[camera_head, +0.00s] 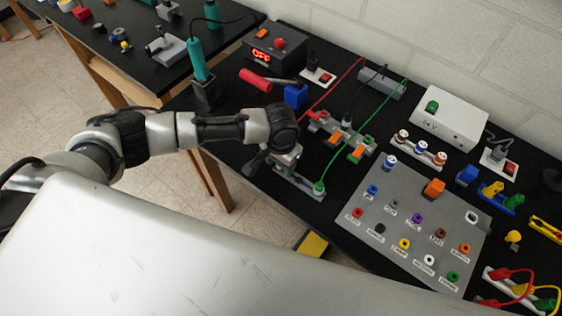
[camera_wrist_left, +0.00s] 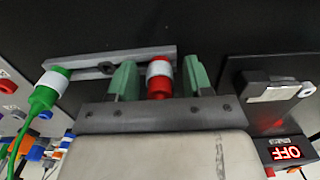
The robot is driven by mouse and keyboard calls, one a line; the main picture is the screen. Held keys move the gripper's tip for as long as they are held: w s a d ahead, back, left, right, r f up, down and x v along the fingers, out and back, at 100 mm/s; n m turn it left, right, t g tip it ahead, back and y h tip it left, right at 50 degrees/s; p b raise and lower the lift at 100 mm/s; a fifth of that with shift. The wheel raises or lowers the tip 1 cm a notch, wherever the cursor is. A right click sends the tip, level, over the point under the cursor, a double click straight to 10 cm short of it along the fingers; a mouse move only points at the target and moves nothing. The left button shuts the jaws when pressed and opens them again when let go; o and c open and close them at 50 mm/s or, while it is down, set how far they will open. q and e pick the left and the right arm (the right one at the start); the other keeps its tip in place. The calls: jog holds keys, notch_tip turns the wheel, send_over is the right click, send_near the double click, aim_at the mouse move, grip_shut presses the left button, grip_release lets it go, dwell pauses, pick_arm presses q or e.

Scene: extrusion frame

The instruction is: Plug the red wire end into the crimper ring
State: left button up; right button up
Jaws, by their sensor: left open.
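My left gripper (camera_head: 287,160) is open over the grey bar-shaped holder (camera_head: 300,189) in the head view. In the left wrist view its two green fingers (camera_wrist_left: 160,75) stand on either side of the red wire end (camera_wrist_left: 159,89), with a gap showing on both sides. The red wire end has a white band and is at one end of the holder (camera_wrist_left: 90,60). The green wire end (camera_wrist_left: 45,93) is at the other end. A grey and silver part with a small ring (camera_wrist_left: 306,90) lies apart to the right; I cannot tell if this is the crimper ring. My right gripper is not in view.
The black box reading OFF (camera_head: 275,55) and a red-handled tool (camera_head: 262,80) are beyond my arm. The grey panel (camera_head: 385,225) with several coloured sockets is to the right. Green and red wires run across the table.

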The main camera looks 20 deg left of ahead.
pick_arm(q)
jog(key=shift+p, duration=0.4)
jog(key=shift+c, duration=0.3)
grip_shut()
jog(key=shift+r, duration=0.1)
jog(key=shift+r+p, duration=1.95)
jog(key=shift+p, duration=0.45)
jog(key=shift+r+p, duration=0.95)
